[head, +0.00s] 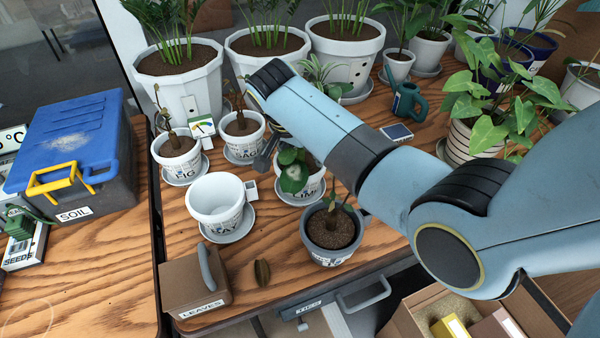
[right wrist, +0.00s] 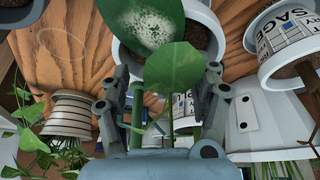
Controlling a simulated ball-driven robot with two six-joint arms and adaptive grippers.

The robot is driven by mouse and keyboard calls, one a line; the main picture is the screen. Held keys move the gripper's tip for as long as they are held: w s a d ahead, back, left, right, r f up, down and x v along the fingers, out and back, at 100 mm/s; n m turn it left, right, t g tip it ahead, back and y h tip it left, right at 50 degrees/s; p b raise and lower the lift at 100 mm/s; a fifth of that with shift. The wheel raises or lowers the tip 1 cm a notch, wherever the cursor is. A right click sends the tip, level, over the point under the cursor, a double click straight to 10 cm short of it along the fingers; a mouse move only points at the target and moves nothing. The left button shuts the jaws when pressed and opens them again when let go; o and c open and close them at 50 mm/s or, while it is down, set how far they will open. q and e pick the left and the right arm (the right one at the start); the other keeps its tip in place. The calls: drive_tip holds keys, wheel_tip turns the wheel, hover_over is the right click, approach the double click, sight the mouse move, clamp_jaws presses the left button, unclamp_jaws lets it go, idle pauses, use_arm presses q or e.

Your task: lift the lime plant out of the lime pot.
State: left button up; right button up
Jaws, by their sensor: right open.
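The lime pot (head: 314,186) is white and labelled, standing in a saucer near the middle of the table in the head view. The lime plant (head: 292,171) has broad green leaves, one with a pale spotted patch, and still stands in the pot. In the right wrist view its leaves (right wrist: 172,75) and stem lie between the fingers of my right gripper (right wrist: 170,88), which is open. The pot rim and dark soil show behind the leaves there. In the head view the gripper (head: 266,153) is beside the plant's left side, partly hidden by my arm. My left gripper is out of view.
A white empty pot (head: 214,195) stands at left front, with a dark grey potted plant (head: 331,252) in front of the lime pot. The fig pot (head: 180,160) and sage pot (head: 243,146) are close behind. A brown leaves box (head: 190,288) sits at the front edge.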

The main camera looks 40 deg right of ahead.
drive_tip(key=shift+d+f, duration=0.2)
drive_tip(key=shift+f, duration=0.4)
drive_tip(key=shift+r, duration=0.1)
clamp_jaws()
